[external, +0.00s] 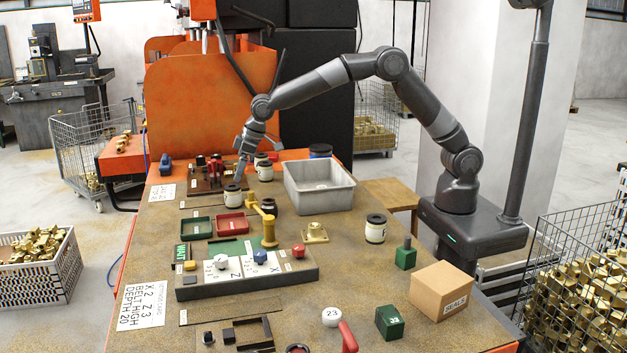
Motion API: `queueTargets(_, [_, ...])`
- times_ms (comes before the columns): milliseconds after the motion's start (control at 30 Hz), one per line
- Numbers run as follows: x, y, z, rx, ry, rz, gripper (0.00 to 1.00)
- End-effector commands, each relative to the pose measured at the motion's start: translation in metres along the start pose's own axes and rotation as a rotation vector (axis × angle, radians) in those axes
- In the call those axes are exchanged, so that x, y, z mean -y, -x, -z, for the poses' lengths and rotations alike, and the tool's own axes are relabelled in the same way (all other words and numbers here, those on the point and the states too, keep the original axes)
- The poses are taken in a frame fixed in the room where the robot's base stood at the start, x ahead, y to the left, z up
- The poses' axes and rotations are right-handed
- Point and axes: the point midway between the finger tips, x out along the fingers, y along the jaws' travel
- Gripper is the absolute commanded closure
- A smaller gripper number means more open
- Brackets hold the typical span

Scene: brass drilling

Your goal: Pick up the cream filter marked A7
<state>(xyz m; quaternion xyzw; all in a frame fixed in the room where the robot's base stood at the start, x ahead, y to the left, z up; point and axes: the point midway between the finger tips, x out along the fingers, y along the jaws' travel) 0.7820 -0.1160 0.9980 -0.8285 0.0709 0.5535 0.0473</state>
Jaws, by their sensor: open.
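Several cream canisters with dark lids, which look like the filters, stand on the brown worktable (200,262). One cream filter (232,197) stands near my gripper, another cream filter (265,172) is just right of it, and a third cream filter (376,231) stands alone on the right. Their markings are too small to read, so I cannot tell which is A7. My gripper (240,160) is open and points down above the far part of the table, near the canisters. I see nothing held in it. The gap between its fingers and the nearest canister is unclear.
A grey bin (320,188) stands right of the canisters. A brass post (269,229), green tray (195,228) and red tray (230,225) lie nearer. A control block (247,277), cardboard box (442,290) and green blocks (389,322) take up the front. Bare table lies around the lone filter.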

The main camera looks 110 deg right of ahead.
Motion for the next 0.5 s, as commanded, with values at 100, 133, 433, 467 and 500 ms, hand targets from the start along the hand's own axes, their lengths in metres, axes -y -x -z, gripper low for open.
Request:
queueTargets(100, [0.0, -0.021, -0.001, 0.003, 0.0, 0.0, 0.25])
queueTargets(133, [-0.001, -0.025, -0.001, 0.003, 0.0, 0.0, 0.25])
queueTargets(433, [-0.006, -0.052, -0.001, 0.003, -0.001, 0.0, 0.25])
queueTargets(467, [-0.007, -0.057, -0.002, 0.003, -0.001, 0.0, 0.25])
queueTargets(500, [-0.008, -0.063, -0.002, 0.002, -0.001, 0.0, 0.25])
